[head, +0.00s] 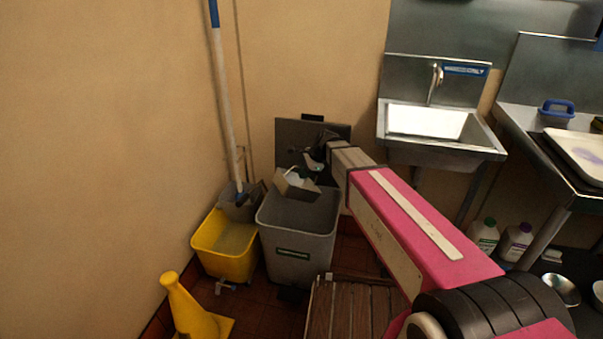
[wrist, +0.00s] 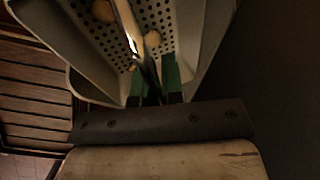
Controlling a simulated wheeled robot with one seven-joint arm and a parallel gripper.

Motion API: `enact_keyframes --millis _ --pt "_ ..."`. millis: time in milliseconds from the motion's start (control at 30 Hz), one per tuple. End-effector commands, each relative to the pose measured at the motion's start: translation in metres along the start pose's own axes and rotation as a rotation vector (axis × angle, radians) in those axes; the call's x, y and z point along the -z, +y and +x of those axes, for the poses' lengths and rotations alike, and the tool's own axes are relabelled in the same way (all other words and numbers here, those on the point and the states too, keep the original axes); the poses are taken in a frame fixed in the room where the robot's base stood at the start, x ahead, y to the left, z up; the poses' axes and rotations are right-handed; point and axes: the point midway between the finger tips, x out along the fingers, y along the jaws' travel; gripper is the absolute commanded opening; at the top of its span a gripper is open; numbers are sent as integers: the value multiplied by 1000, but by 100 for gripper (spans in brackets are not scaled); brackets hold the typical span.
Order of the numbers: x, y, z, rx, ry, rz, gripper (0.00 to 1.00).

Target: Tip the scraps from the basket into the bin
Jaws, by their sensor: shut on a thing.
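The bin (head: 298,243) is a tall grey open container with a green label, standing against the wall in the head view. My gripper (head: 312,163) is above it, shut on the basket (head: 283,186), a small pale container. The basket looks tilted over the bin's opening. In the wrist view my gripper's green fingers (wrist: 155,88) close on a narrow part of the basket, whose perforated inside (wrist: 82,38) shows. Round tan scraps (wrist: 152,39) lie against the perforated surface. The bin's inside is largely hidden in the head view.
A yellow mop bucket (head: 222,250) with a mop (head: 227,100) stands left of the bin. A yellow cone (head: 190,310) is in front. A wooden slatted surface (head: 350,308) lies below my arm. A steel sink (head: 435,125) and bottles (head: 484,235) are to the right.

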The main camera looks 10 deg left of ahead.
Motion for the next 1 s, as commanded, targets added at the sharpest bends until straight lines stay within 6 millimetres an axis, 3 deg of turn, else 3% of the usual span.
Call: enact_keyframes --millis 1000 --pt "36 8 37 -49 -1051 318 0"
